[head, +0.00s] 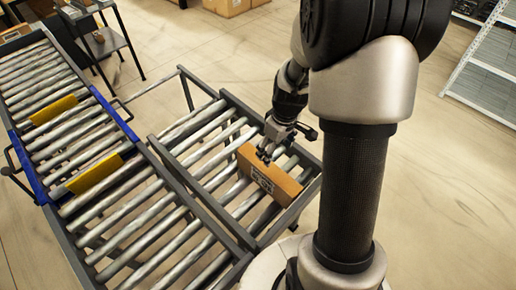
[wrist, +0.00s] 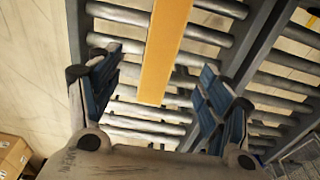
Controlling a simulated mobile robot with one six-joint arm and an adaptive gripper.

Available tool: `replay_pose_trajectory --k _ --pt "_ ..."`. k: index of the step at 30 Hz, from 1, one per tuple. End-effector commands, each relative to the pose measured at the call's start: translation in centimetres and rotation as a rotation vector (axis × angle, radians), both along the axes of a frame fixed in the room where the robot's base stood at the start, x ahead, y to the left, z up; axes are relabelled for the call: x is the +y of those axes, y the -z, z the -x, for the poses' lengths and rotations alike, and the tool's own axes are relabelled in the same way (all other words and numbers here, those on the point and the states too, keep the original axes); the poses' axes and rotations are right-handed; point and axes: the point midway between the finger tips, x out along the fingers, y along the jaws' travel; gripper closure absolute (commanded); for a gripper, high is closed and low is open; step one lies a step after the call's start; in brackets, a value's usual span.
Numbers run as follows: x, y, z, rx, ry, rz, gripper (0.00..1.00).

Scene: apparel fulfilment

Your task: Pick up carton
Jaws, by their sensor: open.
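The carton (head: 267,176) is a narrow orange-brown box with a dark printed label on its near side. It stands on the roller conveyor in the head view, near the conveyor's right end. In the wrist view the carton (wrist: 163,50) shows as a long orange strip from the top edge to mid-frame. My gripper (head: 266,151) is above the carton's left part in the head view. In the wrist view my gripper (wrist: 158,88) is open, with blue-padded fingers left and right of the carton's line. I cannot tell how far above the carton the fingertips are.
The short roller conveyor (head: 227,100) has raised metal side rails and adjoins a longer conveyor (head: 150,157) at left. A blue frame with yellow pieces (head: 95,174) crosses the longer one. A dark cart (head: 100,40) stands behind, and a white shelf (head: 485,70) stands at right. Floor is open between.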

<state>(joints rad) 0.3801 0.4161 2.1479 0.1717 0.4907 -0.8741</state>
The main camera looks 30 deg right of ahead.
Motion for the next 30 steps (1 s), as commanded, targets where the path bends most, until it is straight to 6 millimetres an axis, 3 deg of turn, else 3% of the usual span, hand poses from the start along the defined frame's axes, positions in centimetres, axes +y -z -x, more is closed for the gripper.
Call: replay_pose_trajectory --k 15,26,30 --pt "0.5 10.5 -1.1 0.006 -0.002 -0.002 0.28" --pt "0.6 12.9 -1.5 0.002 -0.003 -0.001 0.28" --pt "0.8 15.0 -1.9 0.005 -0.003 -0.001 0.28"
